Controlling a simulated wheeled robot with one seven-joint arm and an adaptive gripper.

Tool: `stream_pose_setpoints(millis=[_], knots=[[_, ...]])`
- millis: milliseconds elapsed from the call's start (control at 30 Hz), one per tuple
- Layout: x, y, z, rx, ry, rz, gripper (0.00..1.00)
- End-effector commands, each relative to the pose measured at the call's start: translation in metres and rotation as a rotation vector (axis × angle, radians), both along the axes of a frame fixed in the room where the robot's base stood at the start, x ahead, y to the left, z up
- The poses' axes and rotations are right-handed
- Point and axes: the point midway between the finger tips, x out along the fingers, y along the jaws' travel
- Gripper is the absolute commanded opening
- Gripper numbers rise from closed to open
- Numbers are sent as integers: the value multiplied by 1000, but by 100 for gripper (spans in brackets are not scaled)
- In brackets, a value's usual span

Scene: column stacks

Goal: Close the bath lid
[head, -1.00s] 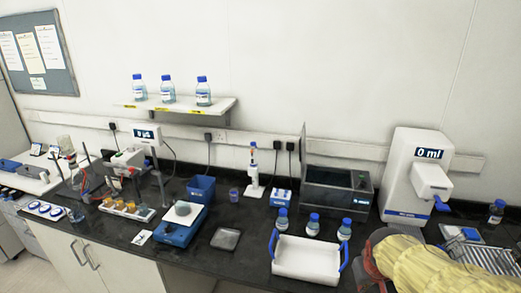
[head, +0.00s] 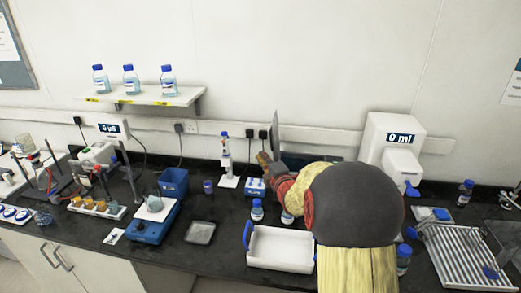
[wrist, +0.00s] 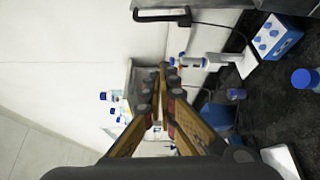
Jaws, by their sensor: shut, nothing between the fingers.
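The bath (head: 300,158) is a dark box on the bench, mostly hidden behind my arm in the head view. Its lid (head: 277,132) stands upright, open, at the bath's left side. My gripper (head: 264,159) is shut and empty, low and just left of the lid in the head view; I cannot tell whether it touches it. In the wrist view my closed fingers (wrist: 163,72) point away from the camera, and a dark handle-like bar (wrist: 160,15), apparently part of the lid, shows above them, apart from the tips.
A blue-and-white tube rack (head: 254,187) and blue-capped bottles (head: 257,210) stand near my gripper. A white tray (head: 281,249) with blue handles is in front. A pipette stand (head: 227,160) is to the left, a white dispenser (head: 390,145) to the right.

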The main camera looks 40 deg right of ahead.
Motion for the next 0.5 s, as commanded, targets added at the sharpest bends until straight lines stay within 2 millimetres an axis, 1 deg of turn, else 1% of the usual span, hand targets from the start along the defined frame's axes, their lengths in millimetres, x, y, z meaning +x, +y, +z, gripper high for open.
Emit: stream_pose_setpoints(millis=[167,500], knots=[[21,-7,-2,3,1,1,0],[77,-28,-5,4,1,0,0]])
